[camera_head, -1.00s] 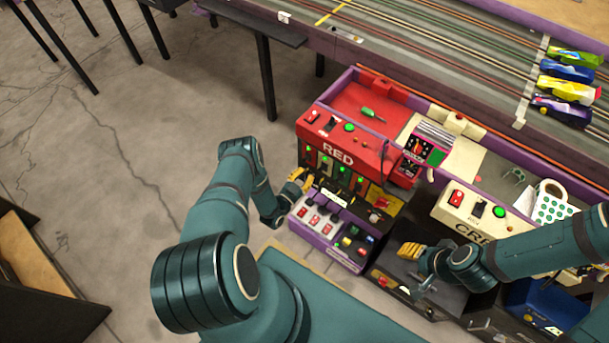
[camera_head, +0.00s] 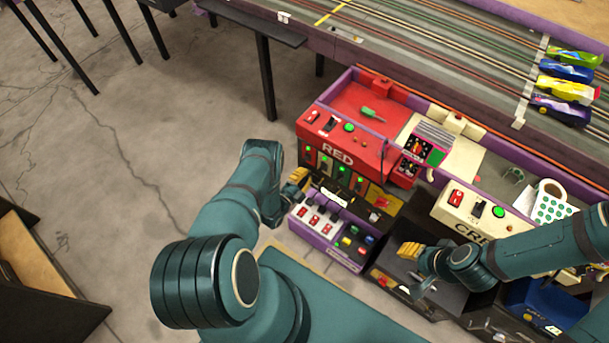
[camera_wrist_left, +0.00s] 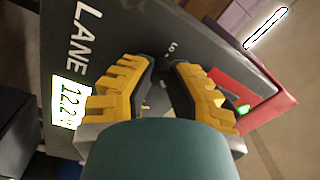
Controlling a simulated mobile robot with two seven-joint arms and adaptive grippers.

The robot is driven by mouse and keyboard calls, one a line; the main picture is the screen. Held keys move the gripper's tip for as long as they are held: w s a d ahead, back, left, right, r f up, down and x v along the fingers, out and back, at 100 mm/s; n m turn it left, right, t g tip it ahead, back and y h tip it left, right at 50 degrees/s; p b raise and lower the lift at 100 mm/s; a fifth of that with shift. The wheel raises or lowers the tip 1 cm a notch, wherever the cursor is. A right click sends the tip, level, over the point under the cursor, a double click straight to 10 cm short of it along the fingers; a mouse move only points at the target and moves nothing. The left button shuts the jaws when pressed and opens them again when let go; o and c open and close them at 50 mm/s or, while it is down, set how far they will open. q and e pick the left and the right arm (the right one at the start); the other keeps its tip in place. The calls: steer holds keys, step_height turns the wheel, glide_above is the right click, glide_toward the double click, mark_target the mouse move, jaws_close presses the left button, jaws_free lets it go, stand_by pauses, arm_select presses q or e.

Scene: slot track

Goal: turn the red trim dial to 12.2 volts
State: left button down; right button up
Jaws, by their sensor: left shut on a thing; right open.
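The red power unit marked RED (camera_head: 337,152) stands at the centre in the head view. My left gripper (camera_head: 300,179) is at the left end of its dark lower panel. In the left wrist view, the yellow fingers of my left gripper (camera_wrist_left: 163,95) are closed in on the dark panel marked LANE (camera_wrist_left: 88,35). They are shut on the trim dial, which is mostly hidden between them. A lit display (camera_wrist_left: 68,102) left of the fingers reads what looks like 12.2. My right gripper (camera_head: 412,262) is open and apart from the red unit.
A purple-edged box with switches and coloured buttons (camera_head: 338,233) lies just below the red unit. A cream unit (camera_head: 470,215) stands to the right. The slot track with several cars (camera_head: 565,90) runs behind. Open floor lies to the left.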

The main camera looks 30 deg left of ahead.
arm_select(q)
steer(key=shift+d+m, duration=0.1)
steer(key=shift+m, duration=0.8)
steer(key=c, duration=0.9)
jaws_free()
steer(key=shift+o, duration=0.2)
steer(key=s+a, duration=0.1)
steer(key=s, duration=1.1)
steer(key=shift+f, duration=0.25)
